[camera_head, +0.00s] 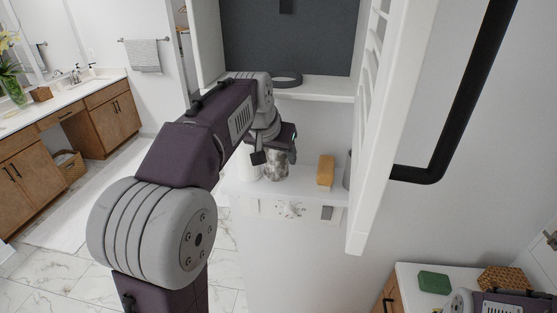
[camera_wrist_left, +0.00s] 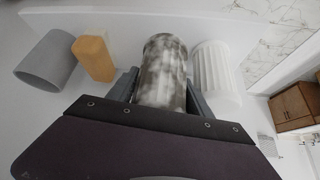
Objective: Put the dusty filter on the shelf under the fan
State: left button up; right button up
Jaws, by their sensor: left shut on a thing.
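The dusty filter (camera_head: 276,168) is a cylinder mottled grey and white, upright at the lower white shelf (camera_head: 308,191) of the open cabinet. My left gripper (camera_head: 275,154) reaches down over it from above and is shut on it. In the left wrist view the dusty filter (camera_wrist_left: 163,72) sits between the two fingers. I cannot tell whether its base touches the shelf. A clean white pleated filter (camera_wrist_left: 214,72) stands close beside it, and it also shows partly behind my gripper in the head view (camera_head: 247,163). I cannot clearly make out the fan. My right gripper is not in view.
An orange block (camera_head: 326,171) and a grey cylinder (camera_head: 347,171) stand right of the filter. An upper shelf (camera_head: 320,89) holds a dark ring (camera_head: 287,79). The louvred door (camera_head: 366,150) stands open at right. A green block (camera_head: 433,282) lies on a lower-right cabinet.

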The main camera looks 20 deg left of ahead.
aim_at(278, 164)
pick_arm(q)
jog(key=f, duration=0.3)
jog(key=shift+w+f, duration=0.15)
jog(key=shift+w, duration=0.1)
jog(key=shift+w+a+f, duration=0.1)
jog(key=shift+w, duration=0.05)
jog(key=shift+f, duration=0.15)
jog(key=o, duration=1.5)
jog(key=shift+c, duration=0.2)
jog(key=shift+r, duration=0.25)
jog(key=shift+s+r, duration=0.25)
jog(key=shift+r, duration=0.1)
jog(key=v, duration=1.1)
jog(key=shift+s, duration=0.15)
